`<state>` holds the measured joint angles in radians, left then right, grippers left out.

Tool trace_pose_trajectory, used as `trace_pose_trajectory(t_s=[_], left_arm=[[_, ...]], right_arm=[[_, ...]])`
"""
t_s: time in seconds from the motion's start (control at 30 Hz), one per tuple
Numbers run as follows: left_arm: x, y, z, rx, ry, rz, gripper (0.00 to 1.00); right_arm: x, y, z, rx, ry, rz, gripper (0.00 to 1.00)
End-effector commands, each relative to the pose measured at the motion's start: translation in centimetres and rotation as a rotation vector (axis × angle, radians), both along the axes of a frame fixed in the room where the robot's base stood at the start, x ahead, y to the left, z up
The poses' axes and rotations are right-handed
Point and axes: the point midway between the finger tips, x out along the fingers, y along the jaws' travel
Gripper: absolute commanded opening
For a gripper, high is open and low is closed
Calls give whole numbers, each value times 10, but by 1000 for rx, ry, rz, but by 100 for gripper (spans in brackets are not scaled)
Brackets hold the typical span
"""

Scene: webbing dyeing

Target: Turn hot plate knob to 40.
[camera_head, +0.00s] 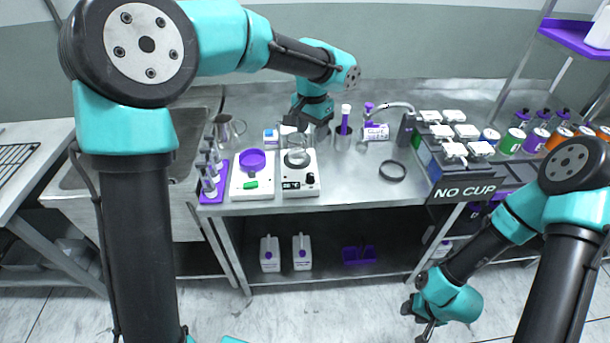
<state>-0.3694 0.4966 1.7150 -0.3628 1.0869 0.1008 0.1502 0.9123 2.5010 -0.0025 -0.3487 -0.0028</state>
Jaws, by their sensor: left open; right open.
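The hot plate (300,190) is a white box near the front edge of the metal table, with a small dark display and a black knob (310,179) on its front face. A clear glass beaker (299,156) stands on its top. The knob's setting is too small to read. My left gripper (306,124) is open, above the table behind the hot plate and beaker, apart from the knob. Its fingers are small and partly hard to make out. My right gripper (424,322) is open, low in front of the table at the lower right, far from the hot plate.
A white device (238,190) with a purple dish (252,160) stands left of the hot plate. A purple rack (211,194) of bottles is further left.

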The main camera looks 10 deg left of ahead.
Motion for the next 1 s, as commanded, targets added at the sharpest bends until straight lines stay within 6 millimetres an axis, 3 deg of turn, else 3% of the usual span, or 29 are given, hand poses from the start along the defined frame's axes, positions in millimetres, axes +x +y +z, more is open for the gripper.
trace_pose_trajectory(t_s=[0.47,0.67,1.0], left_arm=[[0,1,1,7,1,-1,52],[0,1,-19,8,3,-2,52],[0,2,-76,8,4,-1,52]], right_arm=[[0,0,0,0,0,0,43],[0,0,0,0,0,0,43],[0,0,0,0,0,0,43]])
